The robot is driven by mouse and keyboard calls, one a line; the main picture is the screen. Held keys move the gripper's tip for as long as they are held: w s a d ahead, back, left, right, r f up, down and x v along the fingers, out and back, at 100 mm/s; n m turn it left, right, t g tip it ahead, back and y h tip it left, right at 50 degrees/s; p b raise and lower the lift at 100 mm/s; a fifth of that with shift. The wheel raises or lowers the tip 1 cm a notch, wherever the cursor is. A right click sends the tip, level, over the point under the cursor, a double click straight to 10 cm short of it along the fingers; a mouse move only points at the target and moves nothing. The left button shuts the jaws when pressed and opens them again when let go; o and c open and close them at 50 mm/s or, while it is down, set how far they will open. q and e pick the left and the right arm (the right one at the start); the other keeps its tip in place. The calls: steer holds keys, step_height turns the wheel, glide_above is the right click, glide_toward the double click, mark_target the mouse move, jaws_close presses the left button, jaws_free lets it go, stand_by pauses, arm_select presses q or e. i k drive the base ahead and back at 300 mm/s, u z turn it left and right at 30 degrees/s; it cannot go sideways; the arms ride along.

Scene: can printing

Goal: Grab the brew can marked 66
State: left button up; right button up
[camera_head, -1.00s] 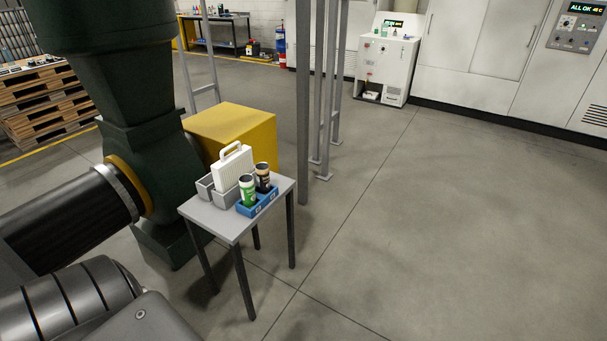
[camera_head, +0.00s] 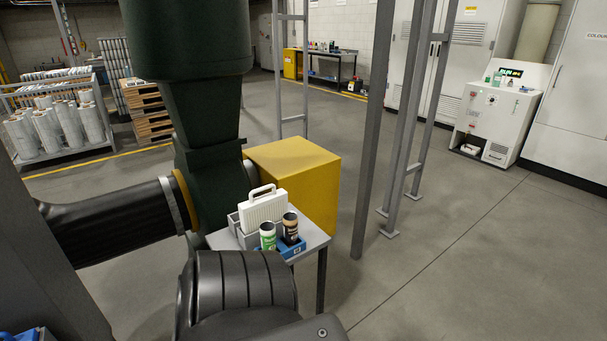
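Two small cans stand side by side in a blue holder (camera_head: 292,252) on a small grey table (camera_head: 314,238). One is a green can with a white upper part (camera_head: 268,237). The other is a brown and black can (camera_head: 290,228) just right of it. Their markings are too small to read, so I cannot tell whether either bears 66. Neither of my grippers is in view.
A white panel with a handle (camera_head: 263,208) stands in a grey bin behind the cans. A dark ribbed part (camera_head: 240,290) hides the table's front. A dark green machine column (camera_head: 205,130), yellow box (camera_head: 310,185) and grey post (camera_head: 373,140) surround the table.

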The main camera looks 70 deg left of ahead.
mark_target(290, 219)
steer(key=u, duration=0.5)
steer(key=i, duration=0.8)
steer(key=u, duration=0.8)
